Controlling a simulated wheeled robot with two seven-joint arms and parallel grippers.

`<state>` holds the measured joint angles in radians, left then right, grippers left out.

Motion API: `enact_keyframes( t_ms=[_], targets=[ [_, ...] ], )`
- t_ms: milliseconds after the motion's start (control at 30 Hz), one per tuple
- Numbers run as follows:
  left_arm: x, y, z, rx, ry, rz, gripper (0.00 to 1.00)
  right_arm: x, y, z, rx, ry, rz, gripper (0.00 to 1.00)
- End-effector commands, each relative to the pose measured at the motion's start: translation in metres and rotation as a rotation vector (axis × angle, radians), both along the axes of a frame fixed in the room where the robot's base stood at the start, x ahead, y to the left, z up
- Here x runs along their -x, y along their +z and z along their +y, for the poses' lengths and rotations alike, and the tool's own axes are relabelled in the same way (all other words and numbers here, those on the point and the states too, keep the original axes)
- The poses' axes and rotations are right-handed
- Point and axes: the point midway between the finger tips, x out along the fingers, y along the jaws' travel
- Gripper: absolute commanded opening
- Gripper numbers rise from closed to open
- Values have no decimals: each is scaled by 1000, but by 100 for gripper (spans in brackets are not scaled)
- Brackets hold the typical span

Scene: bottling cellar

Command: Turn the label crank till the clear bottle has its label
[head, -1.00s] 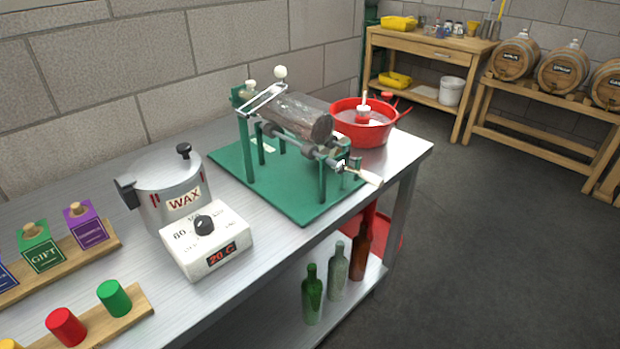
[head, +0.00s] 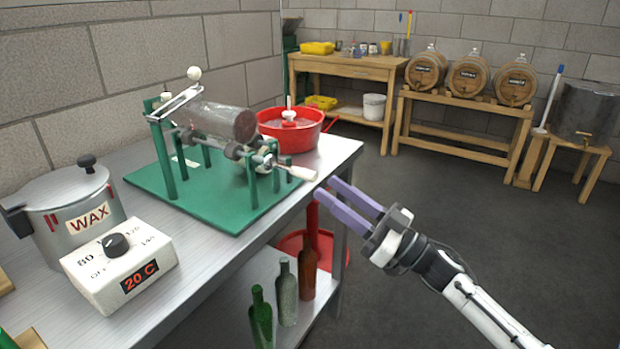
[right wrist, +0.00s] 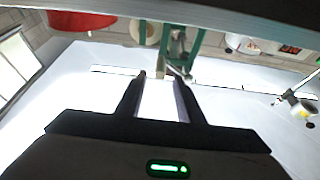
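The green label machine (head: 200,190) stands on the metal bench with a clear, dark-tinted bottle (head: 218,119) lying across its rollers. Its crank has a pale handle (head: 302,173) sticking out over the bench's right edge. My right gripper (head: 326,187) has its purple fingers apart and empty, pointing at the handle from the lower right with a small gap. In the right wrist view, my right gripper (right wrist: 158,76) is open below the machine's green frame (right wrist: 197,45); the handle is hard to make out there. My left gripper is not in view.
A silver wax pot (head: 75,210) and a white control box (head: 120,265) stand at the left. A red pan (head: 300,135) sits behind the machine. Several bottles, including a green bottle (head: 261,318), stand on the lower shelf (head: 235,325). The floor at right is open.

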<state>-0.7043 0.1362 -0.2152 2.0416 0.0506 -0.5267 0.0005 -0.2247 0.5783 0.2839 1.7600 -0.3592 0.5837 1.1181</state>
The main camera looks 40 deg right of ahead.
Motion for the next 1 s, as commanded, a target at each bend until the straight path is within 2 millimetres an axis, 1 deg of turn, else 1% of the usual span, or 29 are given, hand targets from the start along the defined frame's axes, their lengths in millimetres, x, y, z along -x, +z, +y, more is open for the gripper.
enact_keyframes(
  t_ms=[33, 100, 300, 500, 733, 767, 800, 933, 1000],
  targets=[
    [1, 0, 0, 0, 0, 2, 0, -9, 6, 4, 0, 1, -6, 34],
    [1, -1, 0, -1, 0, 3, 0, -21, 11, 8, 0, 0, -4, 34],
    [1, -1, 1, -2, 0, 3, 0, -46, 21, 18, 0, -1, -2, 34],
    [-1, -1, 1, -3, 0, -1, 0, -55, 24, 22, 0, -2, 1, 34],
    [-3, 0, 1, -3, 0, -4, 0, -56, 24, 23, -1, -1, 3, 34],
    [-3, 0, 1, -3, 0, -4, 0, -56, 24, 23, -1, -1, 3, 31],
    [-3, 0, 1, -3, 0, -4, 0, -56, 24, 23, -1, -1, 3, 24],
    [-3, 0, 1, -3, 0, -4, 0, -56, 24, 23, 0, -2, 1, 2],
    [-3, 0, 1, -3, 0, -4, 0, -55, 24, 23, 0, -2, 1, 0]
  ],
)
